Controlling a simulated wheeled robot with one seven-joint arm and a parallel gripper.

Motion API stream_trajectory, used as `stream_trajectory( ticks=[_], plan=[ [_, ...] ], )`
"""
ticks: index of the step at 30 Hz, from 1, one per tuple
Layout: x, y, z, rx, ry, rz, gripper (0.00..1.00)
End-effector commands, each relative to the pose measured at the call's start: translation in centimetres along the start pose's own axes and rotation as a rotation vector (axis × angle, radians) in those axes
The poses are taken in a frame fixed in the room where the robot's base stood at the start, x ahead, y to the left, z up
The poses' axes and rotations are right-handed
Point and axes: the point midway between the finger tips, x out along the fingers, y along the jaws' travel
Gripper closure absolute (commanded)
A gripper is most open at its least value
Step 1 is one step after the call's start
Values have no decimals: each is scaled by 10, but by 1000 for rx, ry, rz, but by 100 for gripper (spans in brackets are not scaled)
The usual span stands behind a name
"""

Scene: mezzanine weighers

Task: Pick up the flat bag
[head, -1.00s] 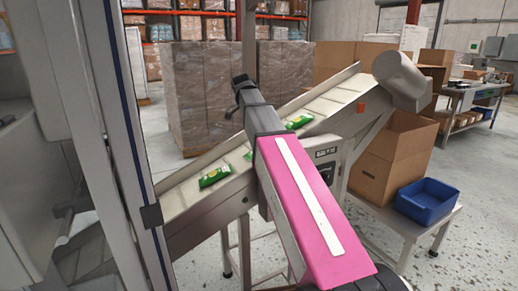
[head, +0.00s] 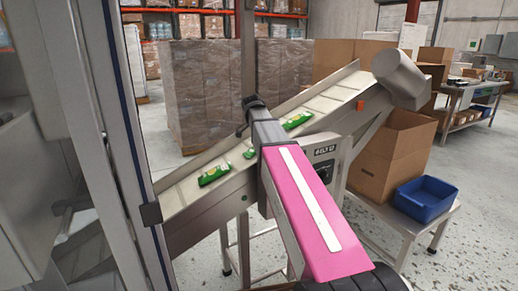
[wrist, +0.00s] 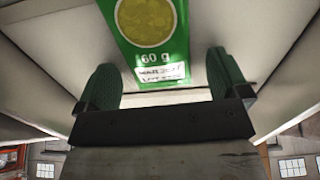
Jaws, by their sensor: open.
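Green bags lie on the sloping belt in the head view: one at the lower left (head: 215,174), one higher up to the right (head: 297,120), and one partly hidden beside my arm (head: 249,154). I cannot tell from the head view which is the flat one. In the wrist view a green bag (wrist: 152,42) with a yellow picture and "60 g" print lies just beyond my gripper (wrist: 163,82). The gripper is open, its two green-padded fingers apart on either side of the bag's near end. Whether they touch it is unclear.
The inclined conveyor (head: 190,218) has raised side walls and cross-cleats. A metal post (head: 118,130) stands close at the left. A cardboard box (head: 385,165) and a blue bin (head: 425,198) stand at the right. Wrapped pallets (head: 200,90) are behind.

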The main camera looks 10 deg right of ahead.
Motion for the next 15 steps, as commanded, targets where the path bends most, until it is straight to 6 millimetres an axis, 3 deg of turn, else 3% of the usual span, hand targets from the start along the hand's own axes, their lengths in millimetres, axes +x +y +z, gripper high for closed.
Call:
stream_trajectory(
  ticks=[3, 8, 15],
  plan=[
    [0, 0, 0, 0, 0, 0, 6],
    [0, 0, 0, 0, 0, 0, 58],
    [0, 0, 0, 0, 0, 0, 61]
  ],
)
